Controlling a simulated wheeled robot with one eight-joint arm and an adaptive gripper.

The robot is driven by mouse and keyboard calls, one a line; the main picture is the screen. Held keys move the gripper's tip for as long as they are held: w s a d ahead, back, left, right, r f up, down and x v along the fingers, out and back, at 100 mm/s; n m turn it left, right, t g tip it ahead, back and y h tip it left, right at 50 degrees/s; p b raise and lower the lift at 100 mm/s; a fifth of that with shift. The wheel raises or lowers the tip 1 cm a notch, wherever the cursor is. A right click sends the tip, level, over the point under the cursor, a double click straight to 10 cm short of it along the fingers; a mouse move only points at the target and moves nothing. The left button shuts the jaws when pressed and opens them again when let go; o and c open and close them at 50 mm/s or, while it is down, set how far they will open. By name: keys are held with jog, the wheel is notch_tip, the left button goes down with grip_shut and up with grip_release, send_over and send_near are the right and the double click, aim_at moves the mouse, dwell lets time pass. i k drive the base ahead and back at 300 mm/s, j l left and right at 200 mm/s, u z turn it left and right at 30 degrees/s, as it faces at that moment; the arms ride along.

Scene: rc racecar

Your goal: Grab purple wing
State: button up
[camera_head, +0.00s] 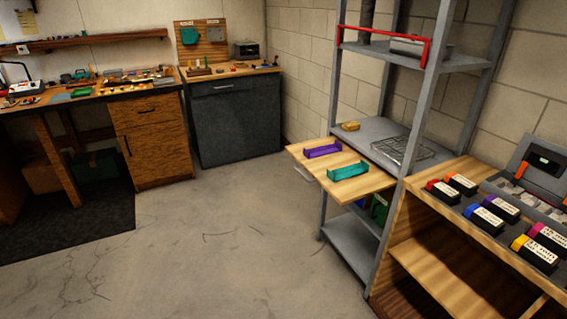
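The purple wing (323,149) lies on a light wooden pull-out board (310,172) that juts from the grey metal shelf unit. It is a small part with raised ends. A similar teal wing (348,171) lies in front of it and slightly right, apart from it on the same board. My gripper does not show in the head view.
The grey shelf unit's post (414,130) stands just right of the board. A red bar (384,42) crosses above. A wooden bench (458,250) with several dark labelled boxes is at the right. The concrete floor (215,245) ahead is clear.

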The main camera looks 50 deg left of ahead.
aim_at(325, 150)
jog(key=u, duration=1.5)
